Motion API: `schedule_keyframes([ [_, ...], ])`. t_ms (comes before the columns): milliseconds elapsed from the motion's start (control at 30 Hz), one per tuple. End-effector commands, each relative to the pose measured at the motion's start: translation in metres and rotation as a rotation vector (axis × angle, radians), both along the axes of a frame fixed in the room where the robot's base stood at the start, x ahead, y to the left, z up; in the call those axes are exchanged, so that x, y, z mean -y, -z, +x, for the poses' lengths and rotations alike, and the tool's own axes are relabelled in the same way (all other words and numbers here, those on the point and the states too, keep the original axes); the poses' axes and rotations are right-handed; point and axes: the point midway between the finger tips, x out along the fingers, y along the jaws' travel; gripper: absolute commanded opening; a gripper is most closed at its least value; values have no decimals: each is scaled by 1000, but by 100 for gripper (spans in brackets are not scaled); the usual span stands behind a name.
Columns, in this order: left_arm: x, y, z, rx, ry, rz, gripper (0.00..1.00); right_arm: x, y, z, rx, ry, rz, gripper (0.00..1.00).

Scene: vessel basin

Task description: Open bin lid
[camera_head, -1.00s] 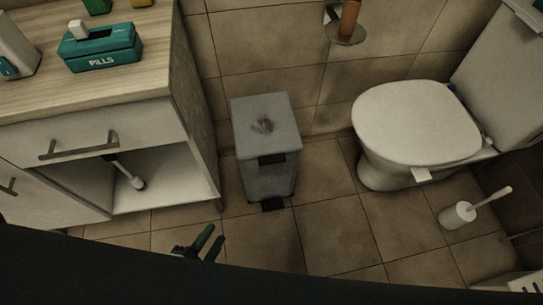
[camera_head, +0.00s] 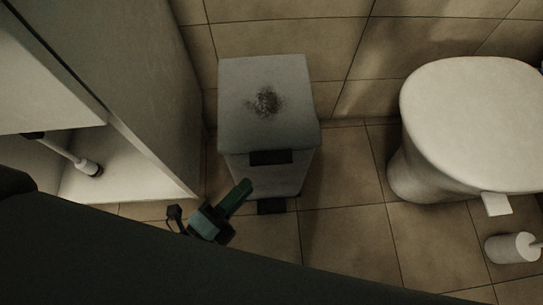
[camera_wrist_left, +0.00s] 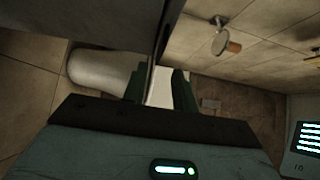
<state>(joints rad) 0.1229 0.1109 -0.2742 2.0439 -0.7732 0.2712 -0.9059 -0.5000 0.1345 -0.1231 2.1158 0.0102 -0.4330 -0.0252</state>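The bin (camera_head: 290,178) is a grey box standing on the tiled floor, with its lid (camera_head: 240,90) shut. The lid has a dark smudge on top. A black tab (camera_head: 270,157) sits at the front edge, and a dark pedal (camera_head: 272,207) is low at the front. My left gripper (camera_head: 243,190), with green fingers, is in front of the bin's lower left side, below the lid edge; I cannot tell whether it touches. In the left wrist view its two fingers (camera_wrist_left: 160,82) stand apart, with nothing clearly held between them. My right gripper is not in view.
A cabinet (camera_head: 150,100) with an open shelf stands close on the left. A toilet (camera_head: 470,110) is on the right, with a toilet brush holder (camera_head: 512,247) beside it. The wall is right behind the bin. Bare floor tiles (camera_head: 350,235) lie front right.

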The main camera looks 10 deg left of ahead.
Motion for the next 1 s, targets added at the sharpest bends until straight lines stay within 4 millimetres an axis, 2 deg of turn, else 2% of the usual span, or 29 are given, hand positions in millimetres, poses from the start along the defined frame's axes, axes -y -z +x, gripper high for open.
schedule_keyframes([
  [267, 2, -1, 5, 5, 1, 1, 28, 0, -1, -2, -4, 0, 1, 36],
  [700, 27, 0, 54, 4, 2, 1, 28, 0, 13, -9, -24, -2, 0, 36],
  [1000, 35, 0, 69, 1, 0, 0, 28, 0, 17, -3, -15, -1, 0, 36],
])
